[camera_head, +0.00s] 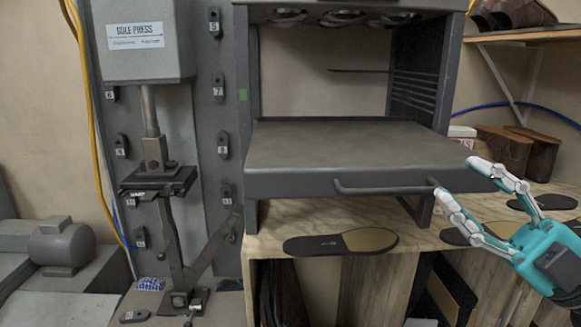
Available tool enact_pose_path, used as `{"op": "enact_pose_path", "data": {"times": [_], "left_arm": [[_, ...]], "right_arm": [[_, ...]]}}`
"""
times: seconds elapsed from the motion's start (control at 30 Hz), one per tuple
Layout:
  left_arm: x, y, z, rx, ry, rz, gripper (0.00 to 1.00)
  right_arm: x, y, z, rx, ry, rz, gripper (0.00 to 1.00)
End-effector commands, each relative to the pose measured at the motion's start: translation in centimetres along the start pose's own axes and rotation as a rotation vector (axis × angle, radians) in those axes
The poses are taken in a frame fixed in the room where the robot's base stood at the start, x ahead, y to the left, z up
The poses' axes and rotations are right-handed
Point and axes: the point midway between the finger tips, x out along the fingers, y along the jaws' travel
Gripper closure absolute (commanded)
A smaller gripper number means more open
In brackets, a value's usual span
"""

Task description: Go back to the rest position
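My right gripper (450,178) comes in from the lower right, teal with pale jointed fingers. Its two fingers are spread apart, with nothing held between them. They overlap the right end of the tray handle (385,189) in the picture; whether they touch it I cannot tell. The handle is on the front of the dark grey tray (345,143) of the rack machine. My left gripper is not in view.
The sole press (145,45) stands on the left. A shoe sole (342,242) lies on the wooden bench below the tray; more soles (543,202) lie near my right gripper. Brown shoes (505,150) stand at the right. A grey motor (62,245) sits lower left.

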Motion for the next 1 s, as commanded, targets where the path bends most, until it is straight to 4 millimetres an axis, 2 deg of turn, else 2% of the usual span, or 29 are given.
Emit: {"op": "enact_pose_path", "data": {"times": [0.03,0.13,0.23,0.3,0.37,0.4,0.47,0.5,0.63,0.7,0.8,1.0], "left_arm": [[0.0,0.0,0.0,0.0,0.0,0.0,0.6],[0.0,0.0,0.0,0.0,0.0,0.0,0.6],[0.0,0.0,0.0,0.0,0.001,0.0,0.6],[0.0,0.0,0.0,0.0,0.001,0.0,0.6],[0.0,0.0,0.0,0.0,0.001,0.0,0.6],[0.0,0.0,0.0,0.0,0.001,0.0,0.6],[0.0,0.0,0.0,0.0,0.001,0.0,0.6],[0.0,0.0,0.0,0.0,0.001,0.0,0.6],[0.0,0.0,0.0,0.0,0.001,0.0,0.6],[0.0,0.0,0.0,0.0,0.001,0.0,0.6],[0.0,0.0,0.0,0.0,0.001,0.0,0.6],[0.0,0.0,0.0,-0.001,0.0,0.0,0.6]], "right_arm": [[-0.8,0.2,1.4,0.064,-0.037,0.124,0.66],[-3.2,0.6,5.1,0.167,-0.178,0.355,0.66],[-7.2,-1.0,10.0,0.272,-0.41,0.537,0.66],[-10.7,-3.5,13.2,0.345,-0.608,0.619,0.66],[-13.6,-6.3,15.3,0.404,-0.775,0.655,0.66],[-15.5,-8.4,16.4,0.441,-0.888,0.662,0.66],[-18.4,-11.8,17.6,0.497,-1.051,0.655,0.66],[-20.2,-14.3,17.9,0.534,-1.158,0.637,0.66],[-25.7,-22.5,17.3,0.661,-1.482,0.519,0.66],[-28.1,-26.7,15.9,0.729,-1.631,0.426,0.66],[-30.7,-31.6,13.3,0.813,-1.798,0.281,0.66],[-33.8,-38.4,7.3,0.96,-2.007,-0.004,0.66]]}}
